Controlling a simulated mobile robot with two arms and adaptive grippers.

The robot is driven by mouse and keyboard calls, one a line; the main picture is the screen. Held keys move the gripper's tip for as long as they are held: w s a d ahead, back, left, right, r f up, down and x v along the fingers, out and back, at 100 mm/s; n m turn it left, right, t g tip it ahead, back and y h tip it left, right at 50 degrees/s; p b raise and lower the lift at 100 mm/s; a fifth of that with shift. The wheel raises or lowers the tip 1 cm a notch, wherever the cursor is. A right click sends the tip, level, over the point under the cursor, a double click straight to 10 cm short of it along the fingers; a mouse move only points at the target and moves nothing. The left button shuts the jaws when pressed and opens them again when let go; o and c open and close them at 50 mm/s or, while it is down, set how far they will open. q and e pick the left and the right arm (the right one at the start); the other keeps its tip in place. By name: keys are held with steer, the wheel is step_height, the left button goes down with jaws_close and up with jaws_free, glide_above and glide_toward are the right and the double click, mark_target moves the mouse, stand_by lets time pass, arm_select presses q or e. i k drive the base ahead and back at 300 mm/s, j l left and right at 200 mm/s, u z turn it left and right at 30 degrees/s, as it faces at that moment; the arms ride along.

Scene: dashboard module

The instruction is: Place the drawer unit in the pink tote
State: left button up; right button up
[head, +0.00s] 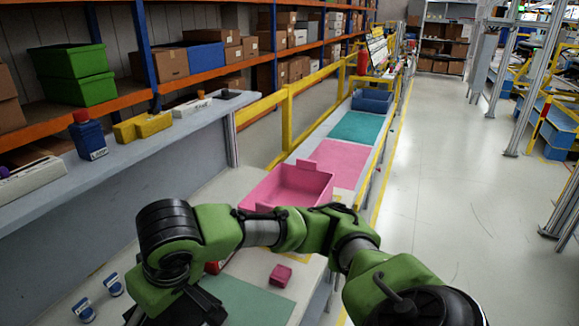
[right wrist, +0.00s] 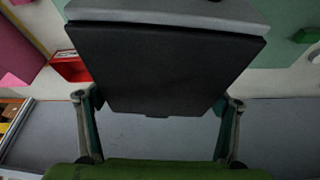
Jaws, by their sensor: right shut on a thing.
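The drawer unit (right wrist: 165,65) fills the middle of the right wrist view as a dark, flat-faced box with a grey edge at the top. My right gripper (right wrist: 158,108) is shut on it, one finger at each side. In the head view my right arm reaches across to the lower left, where its wrist hides the gripper and most of what it holds. The open pink tote (head: 290,186) stands on the table beyond the arm, its near side partly covered by it. It looks empty where I can see inside. My left gripper is not in view.
A small pink box (head: 281,275) lies near a green mat (head: 250,302). A red bin (right wrist: 70,68) is partly hidden. Beyond the tote are a pink mat (head: 340,160), a teal mat (head: 356,127) and a blue tote (head: 372,101). A yellow rail (head: 288,118) runs along the left.

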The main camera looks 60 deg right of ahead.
mark_target(290, 198)
steer(key=l+u, duration=0.2)
steer(key=l, duration=2.45)
